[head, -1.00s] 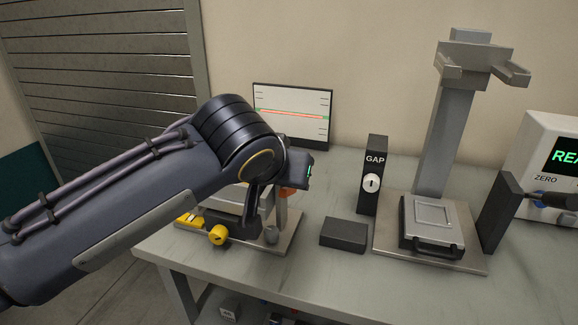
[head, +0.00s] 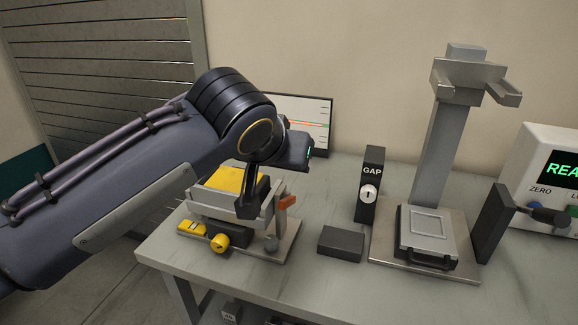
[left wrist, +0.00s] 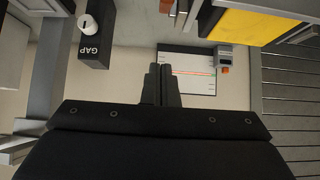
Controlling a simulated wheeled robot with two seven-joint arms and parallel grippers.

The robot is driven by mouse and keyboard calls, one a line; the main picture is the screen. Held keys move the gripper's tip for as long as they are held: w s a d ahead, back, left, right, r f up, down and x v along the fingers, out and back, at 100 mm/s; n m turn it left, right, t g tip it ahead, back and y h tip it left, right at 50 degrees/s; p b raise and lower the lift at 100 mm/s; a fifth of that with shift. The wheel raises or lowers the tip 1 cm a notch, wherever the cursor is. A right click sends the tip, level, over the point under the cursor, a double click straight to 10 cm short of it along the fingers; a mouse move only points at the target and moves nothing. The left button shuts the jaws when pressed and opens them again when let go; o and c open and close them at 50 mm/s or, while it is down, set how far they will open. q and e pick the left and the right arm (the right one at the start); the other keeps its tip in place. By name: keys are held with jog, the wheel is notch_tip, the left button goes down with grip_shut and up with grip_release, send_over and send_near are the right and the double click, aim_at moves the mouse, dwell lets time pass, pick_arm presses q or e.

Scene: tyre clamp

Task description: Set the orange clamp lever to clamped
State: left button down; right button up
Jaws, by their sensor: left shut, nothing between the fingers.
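The orange clamp lever (head: 287,202) shows as a short orange piece at the right end of the clamp (head: 283,240), beside grey upright parts. It also shows at the top edge of the left wrist view (left wrist: 166,6). I cannot tell its setting from these views. My left gripper (left wrist: 160,72) is shut and empty, with its two slim fingers together, pointing towards the monitor. The lever shows beyond the fingertips and apart from them in the left wrist view. My right gripper is not in view.
A yellow block (head: 238,180) and a yellow knob (head: 219,242) are at the clamp. A monitor (head: 318,112) stands behind. Right of the clamp are a dark low block (head: 341,244), the GAP box (head: 370,185) and a grey stand (head: 432,150).

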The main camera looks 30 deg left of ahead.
pick_arm(q)
jog(key=v, duration=0.6)
jog(key=shift+s+p, duration=0.3)
jog(key=shift+p, duration=0.05)
jog(key=shift+r, duration=0.1)
